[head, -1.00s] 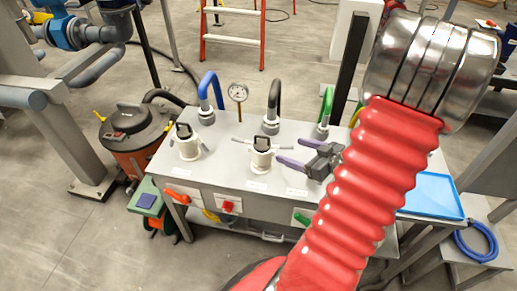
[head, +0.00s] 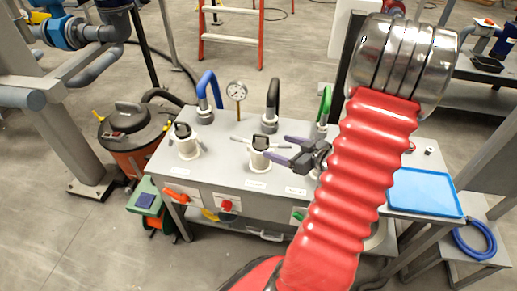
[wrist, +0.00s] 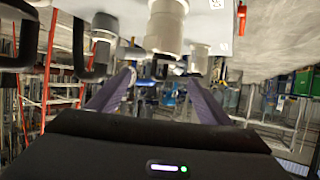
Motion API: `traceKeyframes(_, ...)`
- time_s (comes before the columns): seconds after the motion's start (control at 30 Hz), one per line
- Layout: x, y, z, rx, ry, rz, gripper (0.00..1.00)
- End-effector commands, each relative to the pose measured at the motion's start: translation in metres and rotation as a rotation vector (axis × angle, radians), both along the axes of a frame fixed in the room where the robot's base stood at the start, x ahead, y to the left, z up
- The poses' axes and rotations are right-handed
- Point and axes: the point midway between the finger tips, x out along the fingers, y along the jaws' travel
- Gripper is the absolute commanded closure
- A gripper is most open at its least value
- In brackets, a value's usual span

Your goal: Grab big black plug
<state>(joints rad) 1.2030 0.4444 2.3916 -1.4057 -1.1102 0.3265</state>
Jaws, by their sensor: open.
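Two white fittings with black tops stand on the grey bench. The left black plug (head: 182,130) is clear of my gripper. The middle black plug (head: 261,143) sits on its white collar (head: 258,161), right by my fingertips. My gripper (head: 267,149) points left with its purple fingers apart and empty. In the wrist view my gripper (wrist: 163,78) has its fingers spread on either side of a white fitting (wrist: 166,28), which hangs from the top of the picture. I cannot tell whether a finger touches the plug. My red arm hides part of the bench's right side.
Blue (head: 207,88), black (head: 272,98) and green (head: 325,103) bent pipes and a gauge (head: 236,91) rise along the bench's back. A blue tray (head: 425,192) lies at the right. Valve handles line the front (head: 226,206).

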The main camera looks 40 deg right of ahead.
Motion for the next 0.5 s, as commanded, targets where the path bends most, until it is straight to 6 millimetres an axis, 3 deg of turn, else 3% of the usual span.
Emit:
traceKeyframes(0.2, 0.023, 0.002, -0.010, 0.001, 0.001, 0.002, 0.28)
traceKeyframes(0.5, 0.027, 0.002, -0.011, -0.001, 0.000, -0.001, 0.28)
